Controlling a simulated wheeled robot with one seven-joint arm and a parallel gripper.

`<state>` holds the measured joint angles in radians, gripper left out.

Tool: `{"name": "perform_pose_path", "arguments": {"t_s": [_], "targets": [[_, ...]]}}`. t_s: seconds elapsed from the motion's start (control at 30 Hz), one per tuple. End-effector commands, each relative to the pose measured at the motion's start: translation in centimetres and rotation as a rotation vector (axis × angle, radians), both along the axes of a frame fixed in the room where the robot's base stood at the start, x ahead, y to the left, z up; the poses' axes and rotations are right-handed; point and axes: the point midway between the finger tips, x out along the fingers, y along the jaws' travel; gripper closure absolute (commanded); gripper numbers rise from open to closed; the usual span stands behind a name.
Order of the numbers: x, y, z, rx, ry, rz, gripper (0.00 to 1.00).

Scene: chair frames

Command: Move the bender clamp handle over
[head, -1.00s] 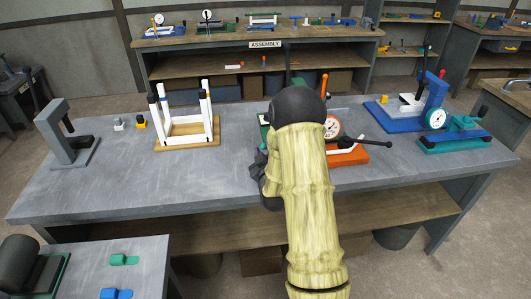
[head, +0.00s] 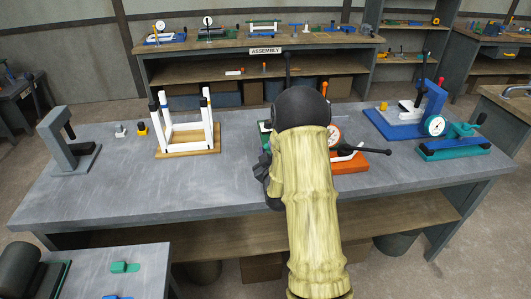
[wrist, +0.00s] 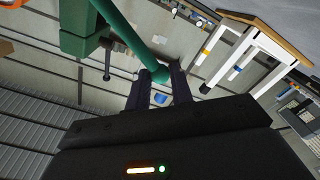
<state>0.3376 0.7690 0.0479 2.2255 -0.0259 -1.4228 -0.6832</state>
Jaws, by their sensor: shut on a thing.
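A green bender part (wrist: 80,30) fills the upper left of the wrist view. A thick green handle bar (wrist: 125,28) runs from it down to my gripper (wrist: 160,76). My gripper is shut on the end of this bar, which sits between the two dark fingers. In the head view my gripper (head: 268,178) is a dark shape beside my pale arm, over the middle of the grey bench. My arm hides most of the bender there; only a bit of green (head: 263,127) shows at its left edge.
A white-legged frame on a wooden base (head: 190,152) stands to the left. An orange fixture (head: 362,163) with a dial and a black lever (head: 365,150) is close on the right. A blue fixture (head: 395,127) is farther right. The bench front left (head: 130,190) is clear.

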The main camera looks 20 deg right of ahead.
Motion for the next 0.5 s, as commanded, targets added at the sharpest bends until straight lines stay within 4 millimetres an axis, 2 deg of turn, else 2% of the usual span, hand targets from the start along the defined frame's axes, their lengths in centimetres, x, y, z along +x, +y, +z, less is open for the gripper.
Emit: {"name": "perform_pose_path", "arguments": {"t_s": [0.27, 0.5], "targets": [[-0.16, -0.38, -0.08, -0.002, 0.003, -0.008, 0.91], [-0.36, -1.11, 0.76, -0.003, 0.004, -0.011, 0.9]]}}
